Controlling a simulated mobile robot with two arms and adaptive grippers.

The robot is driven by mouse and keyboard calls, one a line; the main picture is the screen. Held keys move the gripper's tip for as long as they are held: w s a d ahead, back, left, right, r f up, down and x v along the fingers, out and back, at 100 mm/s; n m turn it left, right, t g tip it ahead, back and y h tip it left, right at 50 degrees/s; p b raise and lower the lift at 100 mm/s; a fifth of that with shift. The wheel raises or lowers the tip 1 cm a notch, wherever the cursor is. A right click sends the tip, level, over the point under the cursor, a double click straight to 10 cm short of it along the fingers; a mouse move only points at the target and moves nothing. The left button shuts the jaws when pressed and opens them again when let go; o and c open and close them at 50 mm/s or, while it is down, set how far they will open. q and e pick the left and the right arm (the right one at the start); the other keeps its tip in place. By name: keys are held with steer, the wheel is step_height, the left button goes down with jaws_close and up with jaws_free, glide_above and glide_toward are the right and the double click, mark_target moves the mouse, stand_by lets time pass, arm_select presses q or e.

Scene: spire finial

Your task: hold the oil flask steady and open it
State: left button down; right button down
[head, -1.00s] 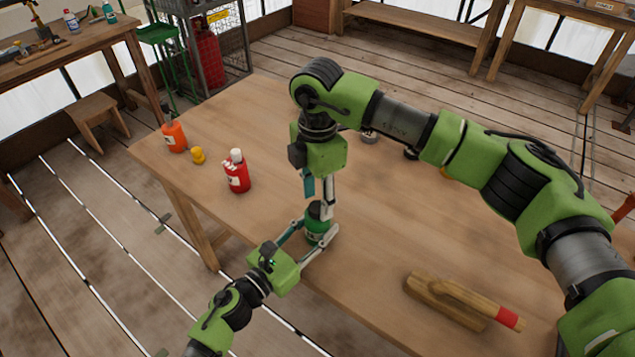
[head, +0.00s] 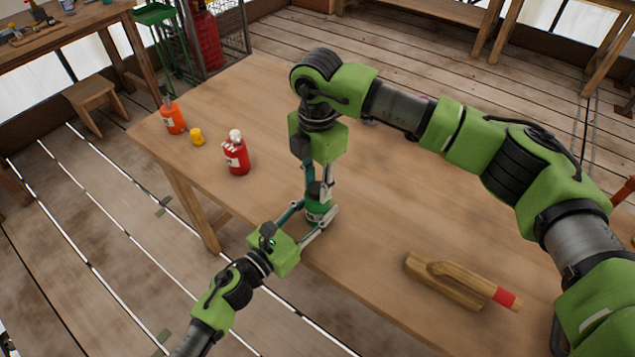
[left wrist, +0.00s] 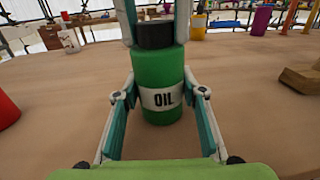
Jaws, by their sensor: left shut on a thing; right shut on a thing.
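The oil flask (left wrist: 157,75) is a green cylinder with a white OIL label and a black cap (left wrist: 155,36). It stands upright near the table's front edge; it also shows in the head view (head: 318,210), partly hidden by the fingers. My left gripper (head: 314,217) is shut on the flask's body from the front, one finger on each side of the label in the left wrist view (left wrist: 162,96). My right gripper (head: 318,188) points straight down from above and is shut on the black cap. The cap sits on top of the flask.
On the wooden table (head: 380,220), a red bottle (head: 236,157), a yellow item (head: 197,137) and an orange bottle (head: 173,118) stand to the left. A wooden tool with a red end (head: 460,281) lies at the right. My right arm spans the table's right side.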

steer(key=n, duration=0.9)
steer(key=shift+n, duration=0.4)
steer(key=n, duration=0.5)
steer(key=shift+r+n, duration=0.1)
steer(key=shift+n, duration=0.3)
steer(key=n, duration=1.1)
steer(key=shift+n, duration=0.4)
steer(key=n, duration=0.3)
steer(key=shift+n, duration=0.4)
steer(key=n, duration=0.5)
steer(key=shift+n, duration=0.4)
steer(key=n, duration=0.4)
